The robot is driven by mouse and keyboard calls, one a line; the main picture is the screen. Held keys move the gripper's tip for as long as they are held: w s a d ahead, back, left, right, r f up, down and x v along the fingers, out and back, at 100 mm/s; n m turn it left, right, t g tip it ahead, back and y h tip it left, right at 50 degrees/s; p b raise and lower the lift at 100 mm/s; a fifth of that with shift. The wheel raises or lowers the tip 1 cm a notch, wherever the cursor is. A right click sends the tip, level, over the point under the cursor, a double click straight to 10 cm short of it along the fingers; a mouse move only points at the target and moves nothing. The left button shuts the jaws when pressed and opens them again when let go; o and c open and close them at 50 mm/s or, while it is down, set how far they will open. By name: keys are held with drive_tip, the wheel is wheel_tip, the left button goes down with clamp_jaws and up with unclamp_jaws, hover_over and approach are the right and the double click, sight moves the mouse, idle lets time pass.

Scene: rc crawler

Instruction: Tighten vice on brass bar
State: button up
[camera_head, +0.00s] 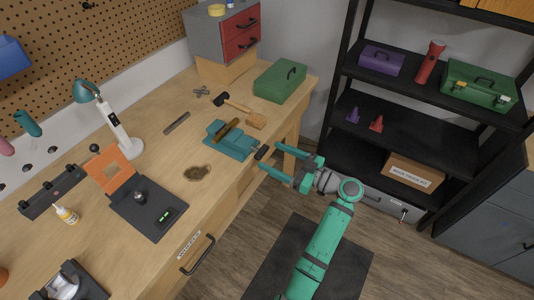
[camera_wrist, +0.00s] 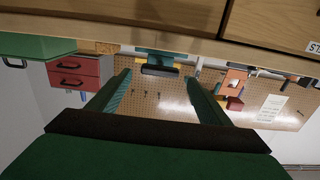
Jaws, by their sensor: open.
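The teal vice (camera_head: 232,144) sits on the workbench near its front edge, and its teal body also shows in the wrist view (camera_wrist: 165,57). The brass bar (camera_head: 229,129) lies across the top of the vice, at its jaws. The vice's black handle (camera_head: 262,153) sticks out past the bench edge toward me. My gripper (camera_head: 268,157) is open and empty, with its fingertips close to the handle. In the wrist view the handle (camera_wrist: 160,71) appears between the two fingers (camera_wrist: 158,77), with space on both sides. I cannot tell whether the tips reach past it.
A mallet (camera_head: 254,121) and a green toolbox (camera_head: 280,81) lie behind the vice on the bench (camera_head: 170,158). A drawer handle (camera_head: 198,256) sticks out of the bench front. A black shelf (camera_head: 400,142) stands at the right.

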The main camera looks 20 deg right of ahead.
sight(265, 152)
drive_tip(key=shift+x, duration=1.65)
drive_tip(key=shift+w, duration=0.1)
drive_tip(key=c, duration=1)
drive_tip(key=shift+c, duration=0.2)
